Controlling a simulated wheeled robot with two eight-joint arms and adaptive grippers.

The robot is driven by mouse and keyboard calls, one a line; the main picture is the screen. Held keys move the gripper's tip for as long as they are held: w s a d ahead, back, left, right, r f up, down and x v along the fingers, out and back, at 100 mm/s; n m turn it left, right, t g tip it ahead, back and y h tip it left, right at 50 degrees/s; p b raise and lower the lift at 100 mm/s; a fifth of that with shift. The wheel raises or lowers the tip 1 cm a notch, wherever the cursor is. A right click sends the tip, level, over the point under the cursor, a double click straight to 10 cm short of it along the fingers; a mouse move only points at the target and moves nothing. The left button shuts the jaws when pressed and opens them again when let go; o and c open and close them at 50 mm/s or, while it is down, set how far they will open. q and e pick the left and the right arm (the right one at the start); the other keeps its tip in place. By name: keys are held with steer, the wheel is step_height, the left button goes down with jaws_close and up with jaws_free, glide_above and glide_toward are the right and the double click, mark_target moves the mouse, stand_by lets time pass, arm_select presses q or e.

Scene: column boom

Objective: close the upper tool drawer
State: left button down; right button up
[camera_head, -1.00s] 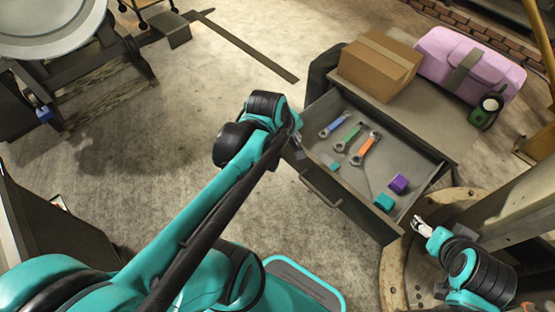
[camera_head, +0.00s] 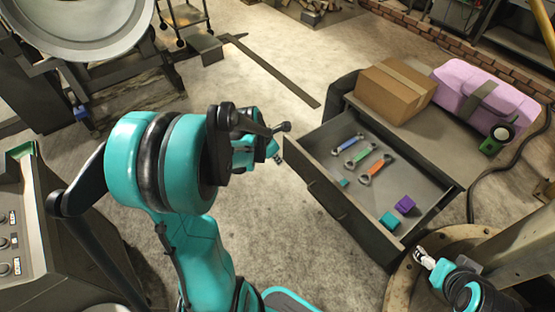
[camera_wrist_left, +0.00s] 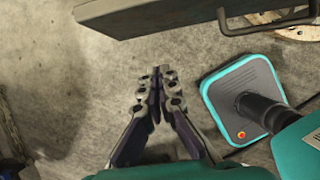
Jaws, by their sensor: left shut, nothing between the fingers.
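The upper tool drawer (camera_head: 425,192) stands pulled out of the grey cabinet (camera_head: 440,128). Its dark front panel (camera_head: 345,215) faces the lower left and carries a bar handle. In the left wrist view the drawer front (camera_wrist_left: 150,14) crosses the top, with the handle (camera_wrist_left: 268,24) at the upper right. My left gripper (camera_head: 279,157) is just outside the far-left end of the drawer front, apart from it. Its fingers (camera_wrist_left: 158,88) meet with nothing between them. My right gripper (camera_head: 424,258) is beyond the drawer's near right corner; its jaws are too small to read.
The drawer holds several wrenches (camera_head: 375,168), a purple block (camera_head: 405,205) and teal blocks (camera_head: 389,221). A cardboard box (camera_head: 394,90), a pink case (camera_head: 485,98) and a green tape measure (camera_head: 497,138) sit on the cabinet. Open floor (camera_head: 265,200) lies before the drawer.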

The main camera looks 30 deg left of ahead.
mark_target(296, 166)
arm_select(q)
steer(key=w+f+b, duration=0.1)
steer(key=w+f, duration=0.1)
steer(key=w+d+f+b, duration=0.1)
steer(key=w+f, duration=0.1)
steer(key=w+d+f+b, duration=0.1)
steer(key=w+f, duration=0.1)
steer(key=shift+d, duration=0.1)
steer(key=shift+w, duration=0.15)
stand_by(0.3)
